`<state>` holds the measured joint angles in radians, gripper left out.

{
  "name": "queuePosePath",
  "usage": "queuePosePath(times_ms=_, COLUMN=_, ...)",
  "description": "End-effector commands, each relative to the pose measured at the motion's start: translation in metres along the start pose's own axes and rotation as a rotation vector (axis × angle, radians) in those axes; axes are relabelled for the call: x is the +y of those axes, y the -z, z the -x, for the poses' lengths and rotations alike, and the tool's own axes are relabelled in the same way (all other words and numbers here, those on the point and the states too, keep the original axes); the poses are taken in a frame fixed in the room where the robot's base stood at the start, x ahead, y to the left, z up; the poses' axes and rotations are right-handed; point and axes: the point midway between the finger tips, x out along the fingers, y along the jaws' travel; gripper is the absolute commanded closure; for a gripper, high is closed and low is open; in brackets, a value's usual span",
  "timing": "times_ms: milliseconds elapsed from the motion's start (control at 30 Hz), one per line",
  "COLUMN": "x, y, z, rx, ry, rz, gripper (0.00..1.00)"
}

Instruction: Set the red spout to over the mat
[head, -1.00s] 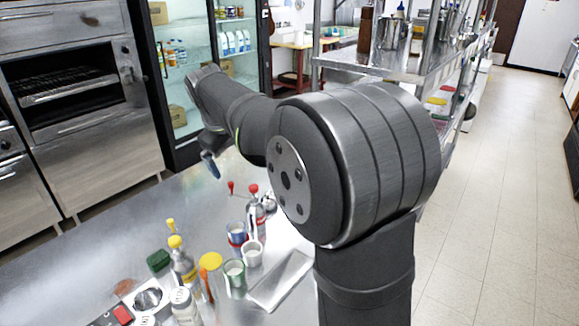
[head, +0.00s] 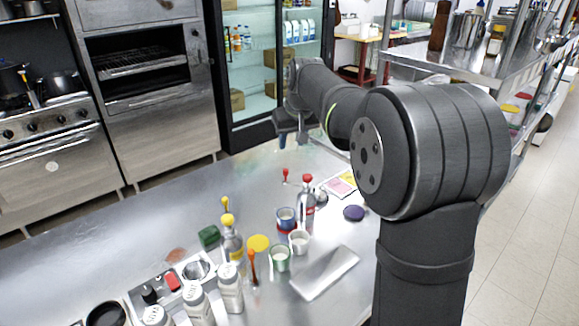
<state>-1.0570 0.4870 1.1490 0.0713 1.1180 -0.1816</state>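A small red spout (head: 285,175) stands on the steel counter, its red knob up. A bottle with a red top (head: 307,195) stands just right of it and nearer. I cannot tell for sure which flat piece is the mat; a silver-grey rectangular slab (head: 325,272) lies at the counter's right front, with a yellow disc (head: 258,243) and a dark purple disc (head: 353,212) elsewhere on the counter. My gripper (head: 291,138) is in the air above and beyond the red spout, apart from it. Its fingers are small and dark, and their opening is unclear.
Cups (head: 299,241) stand between the red-topped bottle and the slab. A yellow-topped bottle (head: 231,243), a green block (head: 209,236) and white-capped containers (head: 230,288) crowd the front left. A pink and yellow card (head: 340,185) lies behind the purple disc. The counter's far left is clear.

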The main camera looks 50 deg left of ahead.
Motion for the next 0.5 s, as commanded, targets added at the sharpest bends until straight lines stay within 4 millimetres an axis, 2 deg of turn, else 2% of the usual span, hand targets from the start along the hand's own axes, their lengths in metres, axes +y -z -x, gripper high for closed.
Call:
queuePosePath(times_ms=33, x=0.0, y=-0.001, z=-0.013, rx=-0.005, ry=0.001, rz=0.001, gripper=0.63)
queuePosePath(times_ms=300, x=0.0, y=-0.001, z=-0.073, rx=-0.003, ry=0.0, rz=0.002, gripper=0.63)
queuePosePath(times_ms=500, x=0.0, y=-0.001, z=-0.109, rx=-0.003, ry=0.0, rz=0.002, gripper=0.63)
